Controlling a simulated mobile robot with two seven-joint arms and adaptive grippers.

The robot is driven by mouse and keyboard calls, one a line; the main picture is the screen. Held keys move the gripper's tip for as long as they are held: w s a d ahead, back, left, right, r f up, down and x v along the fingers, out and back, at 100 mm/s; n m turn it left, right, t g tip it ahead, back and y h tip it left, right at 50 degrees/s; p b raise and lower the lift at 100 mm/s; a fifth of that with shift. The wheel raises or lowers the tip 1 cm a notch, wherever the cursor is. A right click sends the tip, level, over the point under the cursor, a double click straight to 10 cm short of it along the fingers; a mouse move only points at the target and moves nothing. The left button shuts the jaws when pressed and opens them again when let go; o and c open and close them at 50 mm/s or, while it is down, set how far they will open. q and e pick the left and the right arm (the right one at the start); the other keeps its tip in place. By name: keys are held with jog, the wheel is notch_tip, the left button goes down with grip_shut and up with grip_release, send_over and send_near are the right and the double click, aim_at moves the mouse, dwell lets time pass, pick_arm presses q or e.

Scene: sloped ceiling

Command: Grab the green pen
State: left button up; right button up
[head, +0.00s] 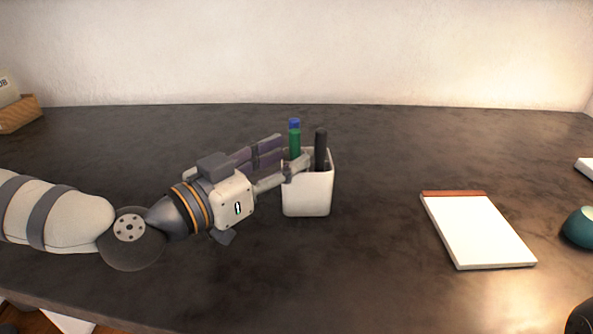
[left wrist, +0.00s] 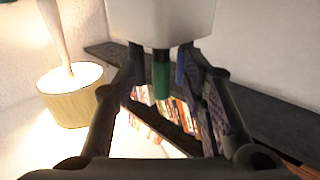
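A white pen cup (head: 307,193) stands upright on the dark desk. The green pen (head: 295,143) stands in it, with a blue pen (head: 294,123) just behind and a black pen (head: 321,150) to its right. My left gripper (head: 288,154) reaches in from the left at the cup's rim, its fingers apart. In the left wrist view the green pen (left wrist: 161,80) is between the two open fingers, and the blue pen (left wrist: 180,68) is close to the right finger. I cannot tell whether a finger touches a pen. The lower parts of the pens are hidden in the cup.
A white notepad (head: 480,231) lies to the right of the cup. A teal round object (head: 581,229) is at the right edge. A wooden box (head: 18,115) is at the far left. The desk behind the cup and between cup and notepad is clear.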

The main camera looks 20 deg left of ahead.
pick_arm(q)
jog(key=shift+x, duration=0.85)
jog(key=shift+a, duration=0.1)
jog(key=c, duration=0.9)
jog(key=shift+r, duration=0.15)
